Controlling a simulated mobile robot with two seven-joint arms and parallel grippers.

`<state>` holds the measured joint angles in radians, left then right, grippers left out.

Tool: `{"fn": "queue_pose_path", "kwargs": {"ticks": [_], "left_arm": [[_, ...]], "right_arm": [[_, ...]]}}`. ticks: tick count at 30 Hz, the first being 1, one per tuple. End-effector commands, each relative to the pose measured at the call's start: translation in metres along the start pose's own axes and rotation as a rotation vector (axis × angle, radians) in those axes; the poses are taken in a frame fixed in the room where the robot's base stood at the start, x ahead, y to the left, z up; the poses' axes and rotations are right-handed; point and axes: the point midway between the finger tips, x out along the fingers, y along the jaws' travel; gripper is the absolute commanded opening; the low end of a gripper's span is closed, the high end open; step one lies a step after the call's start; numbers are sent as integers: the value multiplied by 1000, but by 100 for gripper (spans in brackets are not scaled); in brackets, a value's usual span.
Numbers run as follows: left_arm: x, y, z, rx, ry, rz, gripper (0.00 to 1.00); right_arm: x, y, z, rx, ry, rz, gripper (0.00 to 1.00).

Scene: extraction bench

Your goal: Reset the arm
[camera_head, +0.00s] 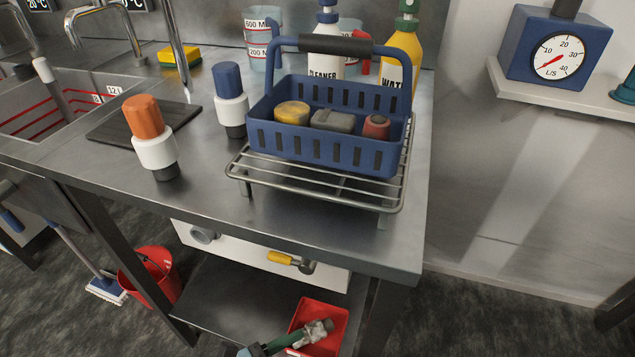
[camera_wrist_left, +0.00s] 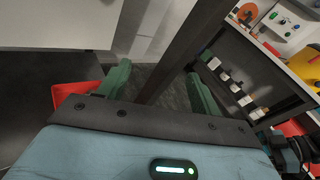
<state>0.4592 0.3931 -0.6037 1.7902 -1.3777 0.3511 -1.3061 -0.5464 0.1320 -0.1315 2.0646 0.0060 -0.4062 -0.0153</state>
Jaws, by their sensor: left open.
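My left gripper shows at the bottom of the head view (camera_head: 290,342), beside the red tray on the bench's lower shelf, mostly cut off by the frame edge. In the left wrist view its two green fingers (camera_wrist_left: 158,70) stand wide apart, with nothing between them but the floor and a dark bench leg behind. The gripper is open and empty. Red shows just behind its left finger in that view. My right gripper is not in view.
A blue basket (camera_head: 325,150) with several items stands on a wire rack (camera_head: 310,185) on the steel bench. Orange-topped (camera_head: 154,150) and blue-topped (camera_head: 230,108) bottles stand left of it. The red tray (camera_head: 338,345) is on the lower shelf. A red bucket (camera_head: 150,290) stands on the floor.

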Motion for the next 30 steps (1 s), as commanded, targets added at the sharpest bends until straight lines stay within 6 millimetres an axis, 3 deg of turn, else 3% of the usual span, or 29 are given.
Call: {"fn": "queue_pose_path", "kwargs": {"ticks": [1,4,8,15,21,26,27,30], "left_arm": [[-12,-8,17,-191,-42,52,65],[-36,-12,29,-577,-127,160,65],[-74,-15,35,-1071,-252,304,65],[-160,-33,32,-1924,-565,568,65],[-228,-67,34,-2518,-921,721,65],[-261,-91,33,-2807,-1152,766,65],[-266,-95,32,2775,1159,-750,65],[-273,-102,30,2693,1153,-722,65]], "right_arm": [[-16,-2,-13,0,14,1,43],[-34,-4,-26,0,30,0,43],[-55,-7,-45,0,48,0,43],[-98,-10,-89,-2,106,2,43],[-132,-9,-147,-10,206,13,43],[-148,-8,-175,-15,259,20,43],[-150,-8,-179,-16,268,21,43],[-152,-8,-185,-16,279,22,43]]}}
